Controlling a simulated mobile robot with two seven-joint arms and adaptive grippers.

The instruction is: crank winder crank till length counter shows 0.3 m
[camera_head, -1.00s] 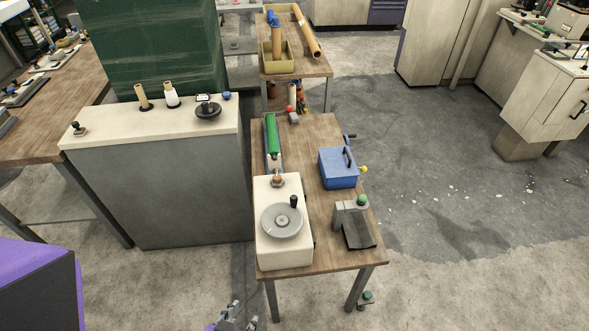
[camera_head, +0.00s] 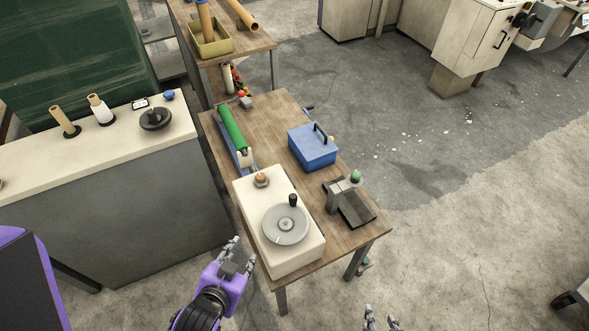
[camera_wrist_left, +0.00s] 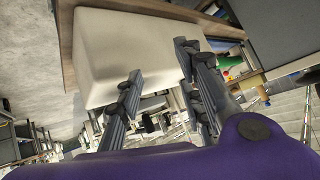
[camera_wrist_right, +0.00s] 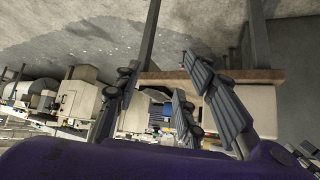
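The winder is a cream box (camera_head: 290,259) at the near end of a wooden table. On its top are a grey crank disc (camera_head: 285,224) with an upright black knob (camera_head: 292,200) and an orange button (camera_head: 261,178). A green roll (camera_head: 232,127) lies behind it. I cannot make out a length counter reading. My left gripper (camera_head: 240,258) is open and empty, left of the box and apart from the crank. The box also shows in the left wrist view (camera_wrist_left: 110,50). My right gripper (camera_head: 382,318) shows only fingertips at the bottom edge; the right wrist view shows it open and empty (camera_wrist_right: 165,80).
A blue box (camera_head: 312,150) and a grey stand with a green button (camera_head: 350,195) share the wooden table (camera_head: 270,110). A shelf with a yellow bin (camera_head: 210,48) is behind.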

